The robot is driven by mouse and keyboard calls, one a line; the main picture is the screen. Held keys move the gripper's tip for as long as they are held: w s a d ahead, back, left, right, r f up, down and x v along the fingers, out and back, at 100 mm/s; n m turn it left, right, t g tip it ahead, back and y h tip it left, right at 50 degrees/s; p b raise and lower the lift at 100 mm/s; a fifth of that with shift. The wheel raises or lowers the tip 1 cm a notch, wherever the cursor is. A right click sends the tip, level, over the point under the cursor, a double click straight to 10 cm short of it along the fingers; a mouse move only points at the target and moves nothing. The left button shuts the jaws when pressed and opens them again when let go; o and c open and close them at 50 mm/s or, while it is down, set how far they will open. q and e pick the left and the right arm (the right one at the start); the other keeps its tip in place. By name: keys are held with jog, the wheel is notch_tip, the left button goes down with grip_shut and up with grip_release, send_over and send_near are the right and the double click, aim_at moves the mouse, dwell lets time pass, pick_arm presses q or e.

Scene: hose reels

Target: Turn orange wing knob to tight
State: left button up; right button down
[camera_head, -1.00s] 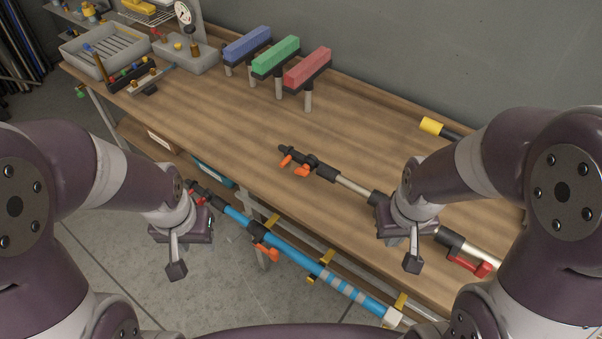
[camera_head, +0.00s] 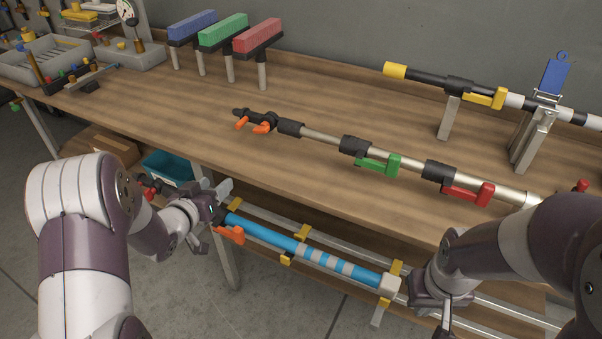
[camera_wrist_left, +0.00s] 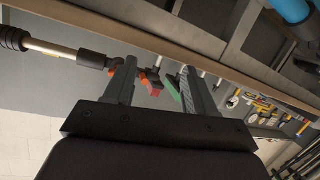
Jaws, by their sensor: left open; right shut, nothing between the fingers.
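A pole lies on the bench with a black fitting at its left end. Two orange pieces show there: an orange wing knob (camera_head: 263,127) and a smaller orange lever (camera_head: 241,122) left of it. My left gripper (camera_head: 222,190) is open and empty at the bench's front edge, below and left of the knob and apart from it. In the left wrist view, the open fingers (camera_wrist_left: 158,68) point towards the bench, with orange parts (camera_wrist_left: 112,71) beyond them, partly hidden by a finger. My right gripper (camera_head: 443,312) is shut and empty at the lower right, over the front rails.
A blue pole (camera_head: 265,233) with an orange clamp (camera_head: 231,234) rests on rails below the bench front, close to my left gripper. The bench pole also carries a green lever (camera_head: 380,164) and a red lever (camera_head: 468,194). Coloured blocks (camera_head: 223,35) stand behind. The bench's left middle is clear.

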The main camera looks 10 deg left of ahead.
aim_at(258, 130)
pick_arm(q)
jog(key=w+d+r+t+h, duration=0.1)
jog(key=d+r+t+h, duration=0.1)
jog(key=d+r+h, duration=0.3)
jog(key=shift+m+y, duration=0.3)
jog(key=shift+y, duration=0.4)
jog(key=x, duration=0.4)
jog(key=a+r+x, duration=0.1)
jog(key=x, duration=0.7)
jog(key=shift+w+a+r, duration=0.15)
jog(key=shift+w+r, duration=0.15)
jog(key=shift+w, duration=0.1)
jog(key=c, duration=0.8)
pick_arm(e)
jog(key=shift+d+r, duration=0.2)
